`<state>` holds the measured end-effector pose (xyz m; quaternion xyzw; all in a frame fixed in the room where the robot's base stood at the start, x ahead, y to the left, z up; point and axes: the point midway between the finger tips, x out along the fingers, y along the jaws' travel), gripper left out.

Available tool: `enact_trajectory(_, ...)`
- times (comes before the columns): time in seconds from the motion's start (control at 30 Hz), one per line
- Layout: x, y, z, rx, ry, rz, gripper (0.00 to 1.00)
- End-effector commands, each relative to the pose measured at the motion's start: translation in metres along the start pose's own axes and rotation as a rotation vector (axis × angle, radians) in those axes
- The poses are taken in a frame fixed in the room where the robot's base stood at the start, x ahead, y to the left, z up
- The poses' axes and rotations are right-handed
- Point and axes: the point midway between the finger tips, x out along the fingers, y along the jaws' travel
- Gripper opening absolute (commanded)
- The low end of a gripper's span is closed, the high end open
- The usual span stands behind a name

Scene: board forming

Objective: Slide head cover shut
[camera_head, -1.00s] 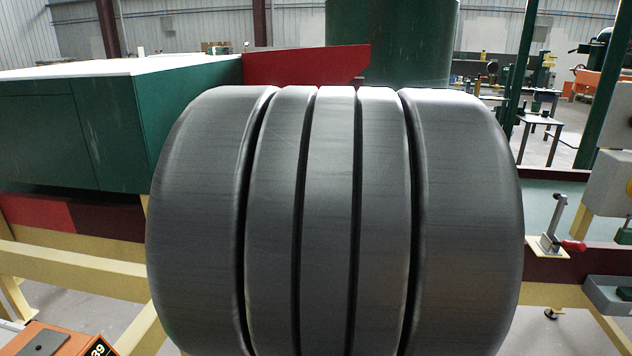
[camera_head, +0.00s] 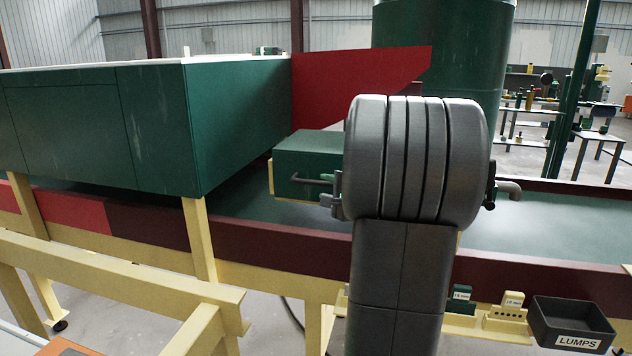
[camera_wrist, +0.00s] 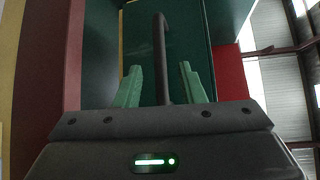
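A green box-like part (camera_head: 310,150), which looks like the head cover, sits over the pale green bed left of my arm. A dark bar handle (camera_head: 312,180) stands out from its near face, and my arm hides its right side. In the wrist view the dark handle (camera_wrist: 160,40) runs lengthwise in front of the green face (camera_wrist: 188,35). My gripper (camera_wrist: 158,67) is open, with its green fingers apart on either side of the handle. Whether either finger touches the handle cannot be told.
A large green housing (camera_head: 155,125) fills the left, with a red sloped plate (camera_head: 350,75) behind. A maroon rail (camera_head: 265,245) runs along the bed (camera_head: 540,220). A black tray marked LUMPS (camera_head: 572,325) and small gauge blocks (camera_head: 505,310) sit at front right.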

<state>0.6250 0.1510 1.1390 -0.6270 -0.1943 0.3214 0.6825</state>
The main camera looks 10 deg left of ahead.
Motion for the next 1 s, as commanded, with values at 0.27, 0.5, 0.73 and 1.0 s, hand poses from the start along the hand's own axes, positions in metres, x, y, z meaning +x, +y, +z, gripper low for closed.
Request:
enact_trajectory(0.27, 0.047, -0.001, 0.001, 0.0, -0.002, 0.002, 0.36)
enact_trajectory(0.5, 0.061, 0.0, 0.0, 0.0, -0.001, 0.0, 0.36)
enact_trajectory(0.73, 0.062, 0.0, 0.0, 0.0, 0.0, 0.0, 0.36)
enact_trajectory(1.0, 0.061, 0.0, 0.0, 0.0, 0.0, 0.0, 0.0)
